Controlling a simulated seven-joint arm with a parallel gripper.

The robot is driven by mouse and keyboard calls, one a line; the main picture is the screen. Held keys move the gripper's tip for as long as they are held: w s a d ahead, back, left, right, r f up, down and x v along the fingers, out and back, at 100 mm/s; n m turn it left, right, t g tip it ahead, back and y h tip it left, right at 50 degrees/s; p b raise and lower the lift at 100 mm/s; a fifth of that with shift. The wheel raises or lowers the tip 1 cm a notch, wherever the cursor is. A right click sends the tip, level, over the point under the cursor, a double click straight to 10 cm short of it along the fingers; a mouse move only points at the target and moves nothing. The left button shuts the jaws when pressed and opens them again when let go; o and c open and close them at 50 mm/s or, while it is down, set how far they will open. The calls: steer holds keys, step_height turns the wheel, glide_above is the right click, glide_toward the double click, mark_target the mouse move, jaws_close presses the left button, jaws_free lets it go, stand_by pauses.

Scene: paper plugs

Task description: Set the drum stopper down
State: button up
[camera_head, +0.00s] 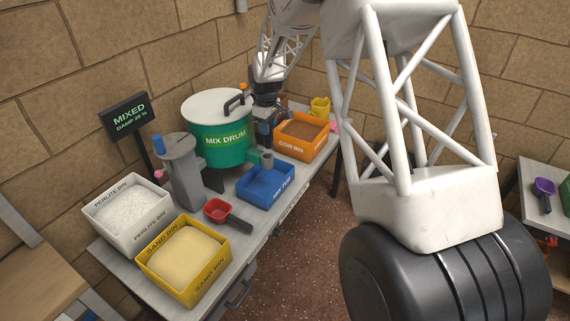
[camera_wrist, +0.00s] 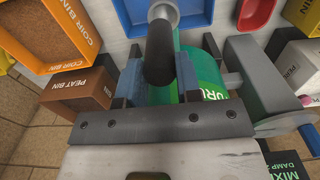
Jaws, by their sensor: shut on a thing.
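My gripper (camera_wrist: 160,76) is shut on a dark, rounded stopper (camera_wrist: 159,48), which sits between the two fingers in the wrist view. In the head view my gripper (camera_head: 267,124) is beside the right side of the green mix drum (camera_head: 212,141), and the stopper cannot be made out there. From these views I cannot tell whether stopper and spout touch.
A blue mix tray (camera_head: 284,193) is below the spout. The orange coir bin (camera_head: 318,143) stands close to the right of my gripper. A red scoop (camera_head: 217,210), yellow sand bin (camera_head: 173,285), white perlite bin (camera_head: 103,229) and grey post device (camera_head: 183,173) occupy the bench's left part.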

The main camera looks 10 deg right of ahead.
steer(key=s+d+f, duration=0.3)
steer(key=d+f, duration=0.3)
steer(key=f, duration=0.2)
steer(key=s+d+f, duration=0.4)
steer(key=d+f, duration=0.2)
steer(key=f, duration=0.2)
steer(key=shift+d+f, duration=0.15)
steer(key=shift+f, duration=0.1)
steer(key=w+d+f, duration=0.1)
steer(key=w+d, duration=0.1)
steer(key=w, duration=1.4)
steer(key=shift+f, duration=0.25)
steer(key=shift+s+d, duration=0.1)
steer(key=shift+f, duration=1.75)
steer(key=shift+f, duration=0.1)
steer(key=o, duration=1.1)
steer(key=shift+c, duration=0.2)
